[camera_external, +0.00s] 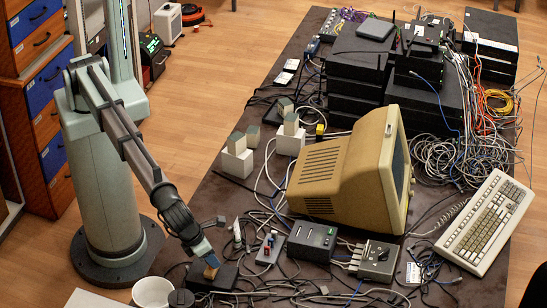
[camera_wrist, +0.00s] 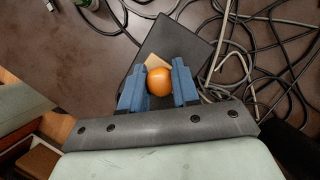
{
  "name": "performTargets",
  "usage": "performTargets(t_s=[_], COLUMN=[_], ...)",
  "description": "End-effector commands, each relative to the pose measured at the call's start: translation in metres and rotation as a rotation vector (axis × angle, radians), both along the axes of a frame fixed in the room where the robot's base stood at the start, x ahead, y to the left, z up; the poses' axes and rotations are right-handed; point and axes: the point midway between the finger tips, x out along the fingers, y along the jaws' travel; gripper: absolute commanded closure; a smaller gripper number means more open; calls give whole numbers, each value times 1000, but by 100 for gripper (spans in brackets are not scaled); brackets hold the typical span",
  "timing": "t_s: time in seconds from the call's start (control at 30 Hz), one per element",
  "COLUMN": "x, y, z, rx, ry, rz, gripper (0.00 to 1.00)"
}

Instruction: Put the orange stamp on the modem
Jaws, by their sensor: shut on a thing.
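The orange stamp (camera_wrist: 160,82) has a round orange knob and a tan block-like base. In the wrist view my gripper (camera_wrist: 159,86) is shut on the knob, with a blue finger on each side. In the external view my gripper (camera_external: 205,252) is low at the front of the table, with the stamp's tan base (camera_external: 210,272) showing below the fingers. A flat black box (camera_external: 222,277), which may be the modem, lies directly under it; it also shows in the wrist view (camera_wrist: 185,38). I cannot tell whether the stamp touches the box.
A black device (camera_external: 312,240) and a grey switch box (camera_external: 375,261) stand to the right, before a beige monitor (camera_external: 345,175). Loose cables cross the table around the flat box. A white cup (camera_external: 152,292) is at the lower left. White holders (camera_external: 237,162) stand farther back.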

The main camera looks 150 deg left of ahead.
Motion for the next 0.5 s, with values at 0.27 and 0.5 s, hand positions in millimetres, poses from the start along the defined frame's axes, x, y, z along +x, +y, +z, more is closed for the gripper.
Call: performTargets(t_s=[0.27,0.5], x=[0,0], y=[0,0], z=[-1,-2], rx=[0,0], ry=[0,0], rz=[0,0], gripper=[100,53])
